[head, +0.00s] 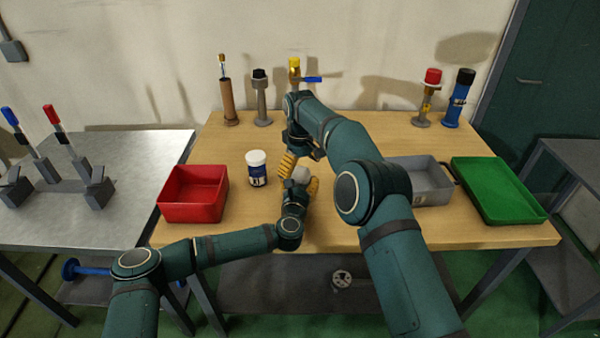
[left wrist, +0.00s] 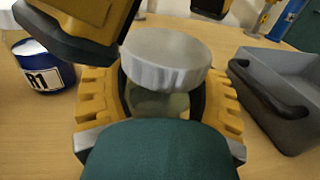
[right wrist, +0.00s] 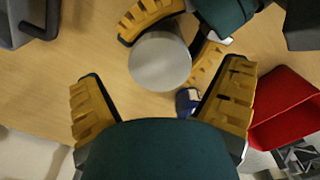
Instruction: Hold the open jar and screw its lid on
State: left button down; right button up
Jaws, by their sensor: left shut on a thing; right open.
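A jar (left wrist: 160,103) with clear walls stands between the yellow fingers of my left gripper (left wrist: 160,110), which is shut on it. A pale grey ridged lid (left wrist: 165,50) sits on the jar's mouth. I cannot tell how far it is threaded. In the head view the lid (head: 301,174) is partly hidden by the grippers. In the right wrist view the lid (right wrist: 160,61) is a round disc beyond my right gripper (right wrist: 163,95). My right gripper is open and empty, its two fingers spread wide above and apart from the lid.
A red bin (head: 192,193) is farther left. A grey bin (head: 424,180) and a green tray (head: 497,190) lie to the right. Several capped fittings line the table's back.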

jog(key=shift+r, duration=2.7)
pick_arm(q)
grip_release()
jog(key=s, duration=0.4)
jog(key=s+a, duration=0.1)
jog(key=s, duration=0.7)
jog(key=shift+a, duration=0.4)
